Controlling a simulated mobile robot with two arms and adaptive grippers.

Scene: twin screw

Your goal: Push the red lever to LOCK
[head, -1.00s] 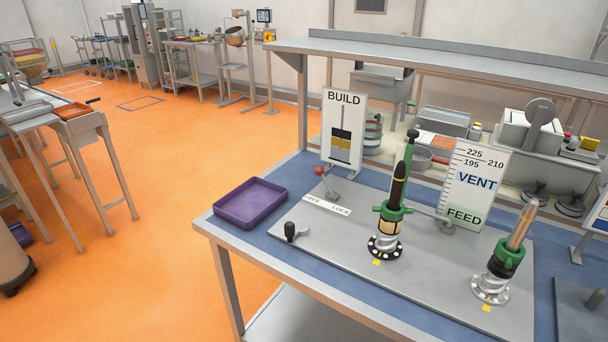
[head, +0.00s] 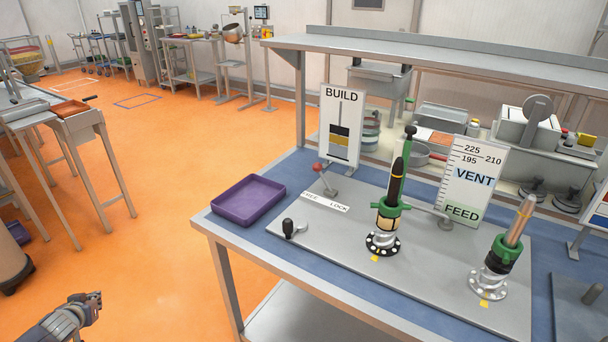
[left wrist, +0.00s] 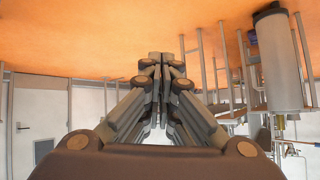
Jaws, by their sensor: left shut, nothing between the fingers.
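The red lever (head: 317,167) has a red ball knob on a short stem that rises from a small block on the grey plate. It stands tilted to the left, behind the white FREE / LOCK label (head: 325,202), near the label's left half. My left gripper (head: 98,300) shows at the lower left of the head view, above the floor, well away from the table. Its fingers are shut and empty in the left wrist view (left wrist: 160,60). My right gripper is not in view.
A purple tray (head: 248,201) sits left of the plate. A black-knobbed handle (head: 288,228) stands in front of the label. The BUILD sign (head: 341,125) is behind the lever. Two green-collared screw units (head: 387,220) stand to the right.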

